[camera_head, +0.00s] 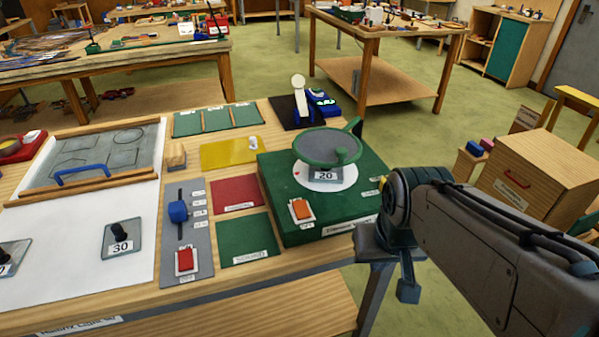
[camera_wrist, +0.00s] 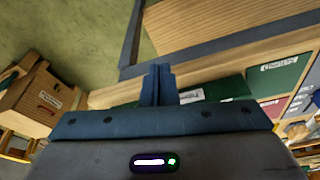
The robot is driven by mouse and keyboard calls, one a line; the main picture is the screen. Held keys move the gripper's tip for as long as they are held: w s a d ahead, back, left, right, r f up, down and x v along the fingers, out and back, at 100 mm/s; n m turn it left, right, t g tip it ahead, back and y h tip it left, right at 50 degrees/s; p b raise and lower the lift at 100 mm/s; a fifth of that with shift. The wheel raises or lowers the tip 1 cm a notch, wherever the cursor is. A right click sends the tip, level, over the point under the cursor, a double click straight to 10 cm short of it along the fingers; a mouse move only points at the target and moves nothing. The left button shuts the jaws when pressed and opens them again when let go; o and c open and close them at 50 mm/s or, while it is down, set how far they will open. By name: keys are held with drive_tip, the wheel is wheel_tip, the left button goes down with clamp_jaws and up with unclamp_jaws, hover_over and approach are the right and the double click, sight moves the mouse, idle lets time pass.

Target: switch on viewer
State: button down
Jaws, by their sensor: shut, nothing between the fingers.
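A green box (camera_head: 275,181), which looks like the viewer, stands at the table's right end. A round grey plate with a green rim (camera_head: 326,146) sits above a white disc and a piece marked 20 (camera_head: 325,174). An orange rocker switch (camera_head: 301,209) is on its front left corner; I cannot tell whether it is on. The box partly shows in the wrist view (camera_wrist: 228,90). My gripper (camera_head: 408,291) is shut and empty, pointing down beyond the table's right front corner, apart from the box. Its closed fingers show in the wrist view (camera_wrist: 158,73).
A grey panel with a blue slider (camera_head: 178,211) and a red switch (camera_head: 185,261) lies left of the box. Red (camera_head: 238,193) and green (camera_head: 247,239) mats lie between them. A wooden cabinet (camera_head: 540,175) stands right, behind my arm.

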drive_tip(key=w+a+r+n+p, duration=0.2)
drive_tip(key=w+a+r+p, duration=0.15)
drive_tip(key=w+r, duration=0.35)
wheel_tip(320, 180, up, 5)
drive_tip(key=n+p, duration=0.1)
drive_tip(key=p, duration=0.2)
hover_over(300, 204)
drive_tip(key=s, duration=0.3)
drive_tip(key=shift+s+d+g+y, duration=0.15)
drive_tip(key=shift+d+g+y, duration=0.15)
drive_tip(key=shift+d, duration=0.15)
drive_tip(key=f, duration=0.4)
drive_tip(key=w+f+p, duration=0.1)
drive_tip(key=f, duration=0.4)
drive_tip(key=w+f, duration=0.1)
drive_tip(key=f, duration=0.3)
drive_tip(key=shift+w+a+f, duration=0.25)
drive_tip(key=shift+a+f, duration=0.1)
drive_tip(key=shift+p, duration=0.3)
